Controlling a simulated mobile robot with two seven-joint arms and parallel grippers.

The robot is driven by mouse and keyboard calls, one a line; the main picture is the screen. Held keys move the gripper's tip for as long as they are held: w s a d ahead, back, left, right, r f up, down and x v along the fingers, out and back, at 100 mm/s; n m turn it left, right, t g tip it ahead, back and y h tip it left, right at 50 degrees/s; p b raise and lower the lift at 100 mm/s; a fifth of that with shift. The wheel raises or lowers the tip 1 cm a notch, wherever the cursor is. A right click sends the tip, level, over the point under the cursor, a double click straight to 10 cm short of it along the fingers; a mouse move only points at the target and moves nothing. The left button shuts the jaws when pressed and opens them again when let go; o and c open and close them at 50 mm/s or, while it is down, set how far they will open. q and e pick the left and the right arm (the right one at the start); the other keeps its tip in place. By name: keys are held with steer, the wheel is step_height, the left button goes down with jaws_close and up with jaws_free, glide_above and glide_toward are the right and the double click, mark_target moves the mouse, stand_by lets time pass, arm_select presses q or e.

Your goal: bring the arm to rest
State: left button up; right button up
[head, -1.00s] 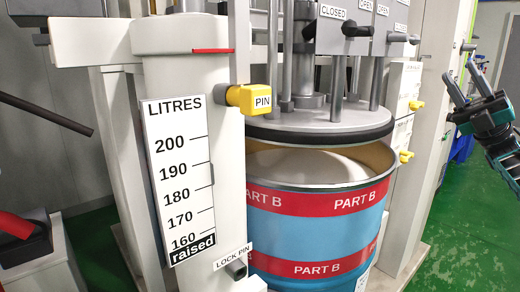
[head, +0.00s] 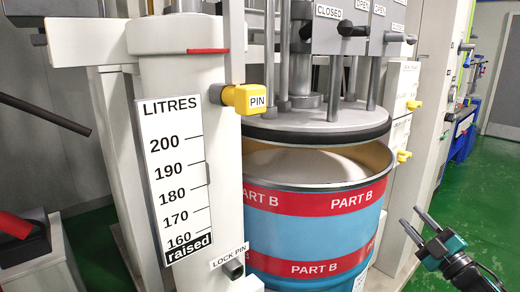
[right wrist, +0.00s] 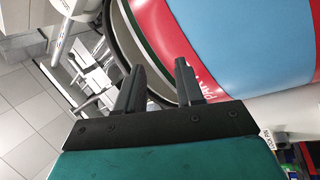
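My right gripper (head: 408,223) is at the lower right of the head view, to the right of the drum and apart from it. Its two dark fingers are spread, with nothing between them. In the right wrist view the fingers (right wrist: 158,90) also stand apart and empty, with the drum (right wrist: 240,45) beyond them. My left gripper does not show in the head view.
The blue drum (head: 310,228) with red PART B bands stands under a raised round plate (head: 318,127). A LITRES scale (head: 175,180), a yellow PIN knob (head: 243,98) and a LOCK PIN (head: 233,268) are left of it. Green floor (head: 470,205) is open at right.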

steer(key=s+a+f+m+g+h, duration=0.2)
steer(key=s+a+f+m, duration=0.1)
steer(key=s+f, duration=0.4)
steer(key=s+a+f+m+g+h, duration=0.2)
steer(key=s+f, duration=0.3)
steer(key=f, duration=0.4)
steer(key=s+a+f+m+g+h, duration=0.1)
steer(key=s+a+f+m+g, duration=0.2)
steer(key=s, duration=0.5)
steer(key=s+a+f+g+h, duration=0.1)
steer(key=s+a+f+g, duration=0.2)
steer(key=s, duration=0.6)
steer(key=s+a+r+m+p, duration=0.1)
steer(key=a+m+p, duration=0.1)
steer(key=a+m, duration=0.3)
steer(key=a, duration=0.3)
steer(key=shift+a+t+p, duration=0.3)
steer(key=shift+a+p, duration=0.05)
steer(key=shift+a, duration=0.05)
